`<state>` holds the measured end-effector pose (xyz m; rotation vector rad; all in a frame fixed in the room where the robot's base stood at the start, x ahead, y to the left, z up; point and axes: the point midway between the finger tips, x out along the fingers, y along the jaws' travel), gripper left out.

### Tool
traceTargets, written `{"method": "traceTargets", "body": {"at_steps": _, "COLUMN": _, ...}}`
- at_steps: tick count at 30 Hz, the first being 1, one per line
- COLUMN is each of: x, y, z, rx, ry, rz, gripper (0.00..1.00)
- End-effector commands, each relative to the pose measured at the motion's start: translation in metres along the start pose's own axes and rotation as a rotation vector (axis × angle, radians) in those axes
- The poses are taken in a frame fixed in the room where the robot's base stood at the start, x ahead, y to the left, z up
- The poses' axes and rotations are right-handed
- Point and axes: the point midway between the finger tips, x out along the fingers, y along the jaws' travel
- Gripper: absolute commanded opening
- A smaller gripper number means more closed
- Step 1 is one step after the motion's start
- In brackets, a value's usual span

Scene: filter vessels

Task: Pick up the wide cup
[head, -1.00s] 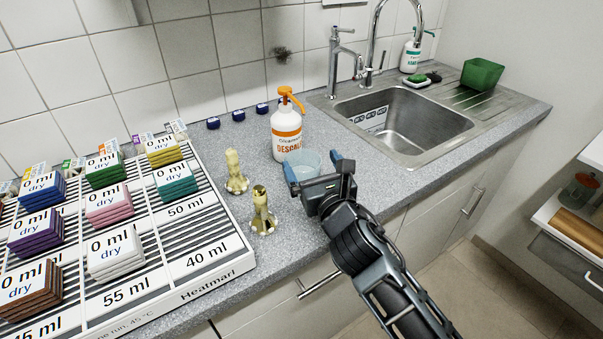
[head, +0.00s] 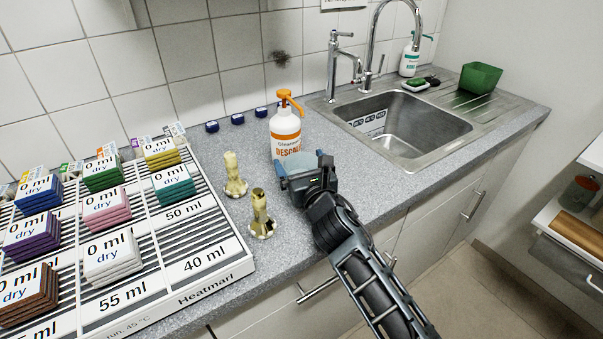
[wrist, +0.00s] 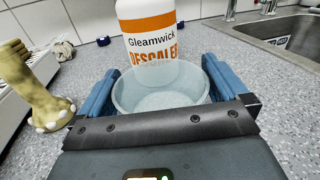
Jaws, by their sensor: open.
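The wide cup (wrist: 160,101) is a pale, bluish, see-through round vessel standing upright on the grey counter. In the wrist view it sits between the two blue fingers of my gripper (wrist: 160,72), one on each side. My gripper is open; I cannot tell whether either finger touches the cup. In the head view my gripper (head: 302,164) is low over the counter and hides most of the cup. The cup's lower front is hidden by the gripper body in the wrist view.
A white descaler bottle (head: 286,132) with an orange top stands right behind the cup. Two yellowish figure-like stands (head: 234,175) (head: 262,215) are to the left. A heat mat (head: 215,245) with stacked labelled pads lies farther left. The sink (head: 405,125) is at right.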

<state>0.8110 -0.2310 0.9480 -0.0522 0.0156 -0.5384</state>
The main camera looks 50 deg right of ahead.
Motion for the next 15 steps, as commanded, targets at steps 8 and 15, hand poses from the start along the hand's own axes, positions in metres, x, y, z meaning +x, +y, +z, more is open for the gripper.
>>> {"method": "traceTargets", "body": {"at_steps": 8, "x": 0.0000, "y": 0.0000, "z": 0.0001, "rx": 0.000, "ry": -0.001, "rz": 0.000, "gripper": 0.91}}
{"method": "traceTargets", "body": {"at_steps": 15, "x": -0.0001, "y": 0.0000, "z": 0.0002, "rx": 0.000, "ry": -0.001, "rz": 0.000, "gripper": 0.68}}
